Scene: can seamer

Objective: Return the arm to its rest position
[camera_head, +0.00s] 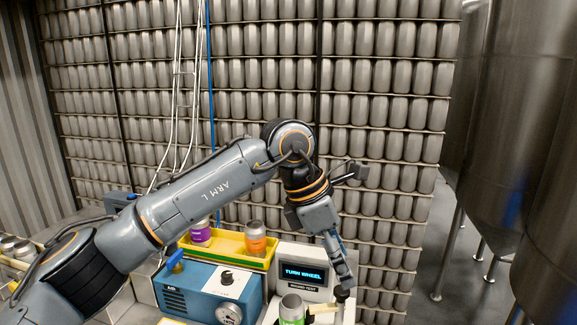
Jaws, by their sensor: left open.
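My left arm reaches in from the left and bends downward at its elbow. My left gripper (342,285) hangs at the arm's end, just right of the grey display box (286,255), which reads "TURN WHEEL". The gripper is open; its fingertips are close to a dark knob and a pale bar low in the picture, and I cannot tell whether they touch. A can with a green label (291,311) stands in front of the display, left of the gripper, cut off by the bottom edge. My right gripper is not in view.
A blue box (180,294) with a gauge and blue valve handle stands left of the display. Behind it, a yellow tray (229,258) holds an orange-label can (256,240) and a purple-label can (200,236). Racked cans (390,120) fill the back; steel tanks (515,130) stand right.

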